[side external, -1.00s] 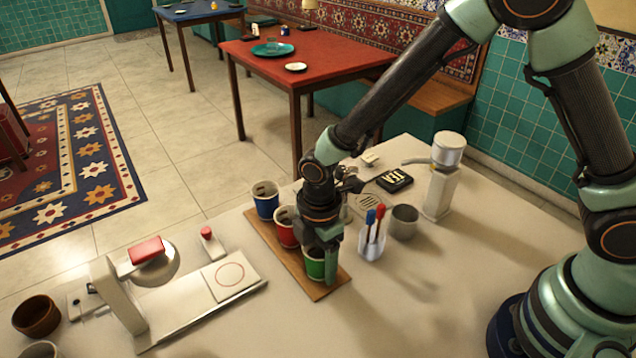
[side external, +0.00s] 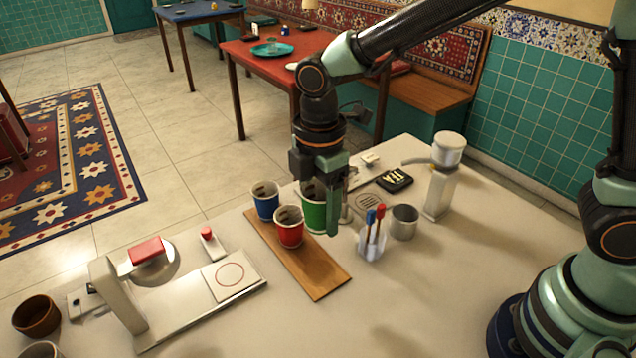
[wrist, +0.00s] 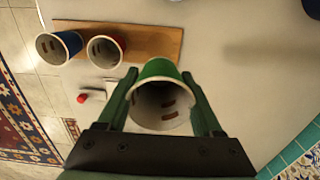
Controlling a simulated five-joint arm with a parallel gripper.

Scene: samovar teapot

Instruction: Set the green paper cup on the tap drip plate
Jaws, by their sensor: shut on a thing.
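The green paper cup (side external: 313,208) is held upright in my gripper (side external: 322,206), raised above the counter just right of the red cup. In the wrist view the green cup (wrist: 158,70) sits between both fingers (wrist: 160,97), its open mouth facing the camera and dark marks inside. A slotted round drip grille (side external: 367,202), which looks like the tap drip plate, lies on the counter to the right of the cup, partly behind the gripper. The white tap column (side external: 440,180) stands farther right.
A blue cup (side external: 265,200) and a red cup (side external: 289,228) stand on a wooden board (side external: 318,275); its front end is bare. A clear holder with stirrers (side external: 371,243) and a metal cup (side external: 404,222) stand close right. A black box (side external: 395,180) lies behind.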

